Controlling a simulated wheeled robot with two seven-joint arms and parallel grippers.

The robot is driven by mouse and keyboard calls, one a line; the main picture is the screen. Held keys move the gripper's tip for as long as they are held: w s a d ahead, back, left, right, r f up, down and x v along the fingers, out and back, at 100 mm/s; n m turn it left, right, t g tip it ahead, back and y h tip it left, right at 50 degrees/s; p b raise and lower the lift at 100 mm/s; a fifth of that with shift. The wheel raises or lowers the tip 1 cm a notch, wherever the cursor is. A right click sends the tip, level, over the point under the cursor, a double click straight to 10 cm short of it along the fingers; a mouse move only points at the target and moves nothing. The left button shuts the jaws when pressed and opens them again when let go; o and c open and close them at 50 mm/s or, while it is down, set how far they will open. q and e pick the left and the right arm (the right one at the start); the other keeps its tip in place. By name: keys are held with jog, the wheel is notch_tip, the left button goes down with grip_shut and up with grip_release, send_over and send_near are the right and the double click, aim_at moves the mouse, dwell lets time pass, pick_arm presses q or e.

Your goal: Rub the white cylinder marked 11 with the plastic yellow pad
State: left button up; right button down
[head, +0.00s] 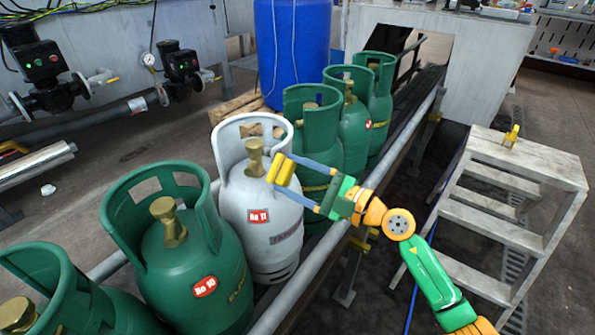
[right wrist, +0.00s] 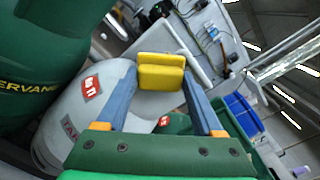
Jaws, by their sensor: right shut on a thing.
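The white cylinder marked 11 (head: 262,205) stands upright in the row, with a brass valve and a red "No 11" label on its side. It also shows in the right wrist view (right wrist: 62,125), tilted by the camera. My right gripper (head: 286,172) is shut on the yellow pad (head: 279,168), which sits between its blue fingers beside the upper right of the white cylinder, near the valve. The pad also shows in the right wrist view (right wrist: 160,72), in front of the cylinder's edge. I cannot tell whether it touches the cylinder. My left gripper is not in view.
Green cylinders stand close on both sides, including one marked 10 (head: 180,265) and one behind (head: 318,130). A metal rail (head: 290,305) runs along the row's right side. A white step stool (head: 520,155) with a small yellow object (head: 512,136) on top stands at the right.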

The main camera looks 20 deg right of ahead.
jog(key=shift+s+d+f, duration=0.1)
jog(key=shift+s+f, duration=0.05)
jog(key=b+v, duration=0.2)
jog(key=v, duration=0.2)
jog(key=shift+s+d+f, duration=0.15)
jog(key=shift+s+d, duration=0.05)
jog(key=shift+s+d+r, duration=0.2)
jog(key=shift+s+r, duration=0.05)
jog(key=shift+s, duration=0.1)
jog(key=b+v, duration=0.2)
jog(key=v, duration=0.1)
jog(key=shift+r, duration=0.1)
